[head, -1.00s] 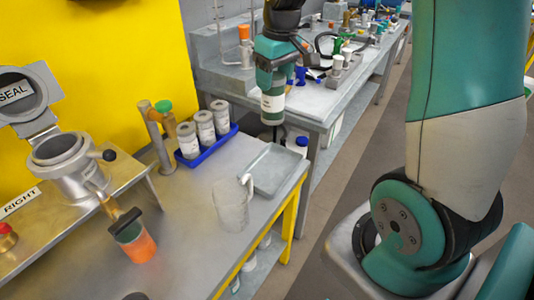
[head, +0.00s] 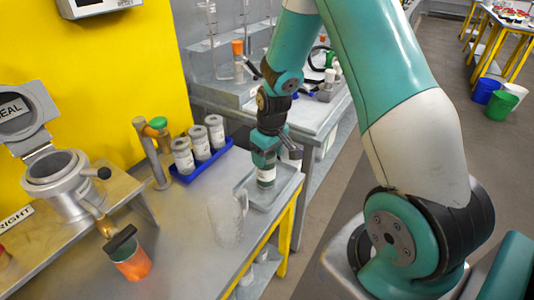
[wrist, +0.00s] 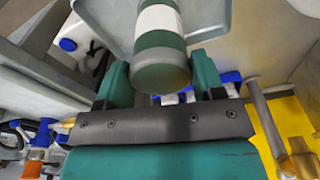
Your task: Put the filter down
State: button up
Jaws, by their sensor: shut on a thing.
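The filter (head: 266,174) is a small cylinder with green bands and a white band. My gripper (head: 265,157) is shut on its upper part and holds it roughly upright over the grey tray (head: 291,186) at the table's right end. In the wrist view the filter (wrist: 160,42) sits between the two green fingers of my gripper (wrist: 162,75), with the tray (wrist: 207,16) behind it. I cannot tell whether the filter's lower end touches the tray floor.
A clear jug (head: 226,220) stands left of the tray, close in front of it. A blue rack (head: 204,163) with three grey canisters is to the left. Bare table lies between.

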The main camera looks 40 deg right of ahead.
jog(key=shift+f, duration=0.1)
jog(key=shift+f, duration=0.1)
jog(key=o, duration=1.2)
jog(key=shift+c, duration=0.2)
notch_tip(320, 180, up, 12)
jog(key=s, duration=0.1)
jog(key=s+a+r+n+y, duration=0.1)
jog(key=s+a+r, duration=0.2)
jog(key=a, duration=0.3)
jog(key=s+a+r+n+y, duration=0.1)
jog(key=s+a+r, duration=0.2)
jog(key=a, duration=0.3)
jog(key=s+a+r+n+y, duration=0.1)
jog(key=s+a+r, duration=0.1)
jog(key=s+a, duration=0.3)
jog(key=s+a+r+n+g+y, duration=0.1)
jog(key=s+a, duration=0.4)
jog(key=s, duration=0.5)
jog(key=shift+s+a+r+n, duration=0.25)
jog(key=shift+a+r+n, duration=0.05)
jog(key=shift+r+n, duration=0.3)
